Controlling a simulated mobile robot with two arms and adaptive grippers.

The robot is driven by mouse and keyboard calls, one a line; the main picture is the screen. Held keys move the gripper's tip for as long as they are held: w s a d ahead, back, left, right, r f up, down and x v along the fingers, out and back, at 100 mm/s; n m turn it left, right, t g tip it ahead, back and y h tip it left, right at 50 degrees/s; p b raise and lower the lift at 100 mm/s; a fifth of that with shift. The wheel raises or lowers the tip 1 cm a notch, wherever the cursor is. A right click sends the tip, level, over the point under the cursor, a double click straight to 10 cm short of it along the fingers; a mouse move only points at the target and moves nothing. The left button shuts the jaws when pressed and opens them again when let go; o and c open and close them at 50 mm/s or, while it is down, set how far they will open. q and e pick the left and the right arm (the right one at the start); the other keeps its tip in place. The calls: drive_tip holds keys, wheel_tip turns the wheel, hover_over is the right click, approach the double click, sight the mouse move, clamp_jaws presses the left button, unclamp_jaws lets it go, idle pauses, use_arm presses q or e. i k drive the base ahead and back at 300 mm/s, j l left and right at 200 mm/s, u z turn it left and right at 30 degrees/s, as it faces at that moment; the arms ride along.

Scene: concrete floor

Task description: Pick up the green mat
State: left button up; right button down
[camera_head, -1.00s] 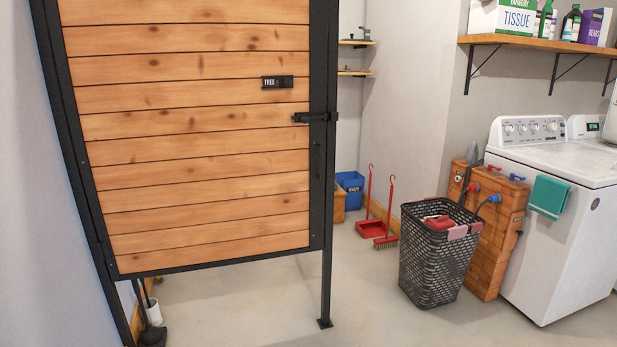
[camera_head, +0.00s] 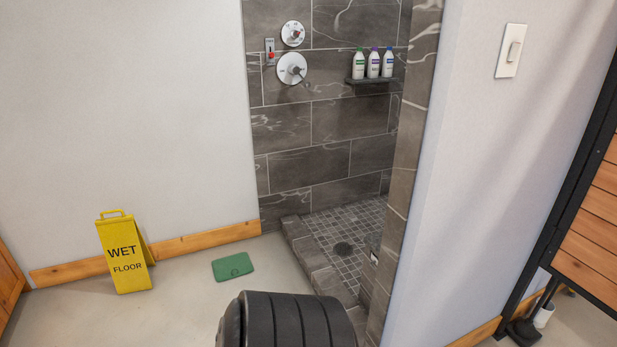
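The green mat (camera_head: 233,267) is a small flat piece lying on the concrete floor, left of the shower's tiled curb and right of the yellow sign. It is fully visible, with nothing on top of it. Neither of my grippers is in view.
A yellow wet floor sign (camera_head: 124,256) stands left of the mat. The tiled shower curb (camera_head: 318,262) and a wall end (camera_head: 460,190) are to the right. A dark ribbed object (camera_head: 290,320), unclear what, is at the bottom. Floor between sign and mat is clear.

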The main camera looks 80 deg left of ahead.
sight(233, 266)
drive_tip(key=u, duration=3.2)
drive_tip(key=i+j+z, duration=0.1)
drive_tip(key=j, duration=0.25)
drive_tip(key=i+j, duration=0.35)
drive_tip(key=i+j+z, duration=0.15)
drive_tip(key=j, duration=0.25)
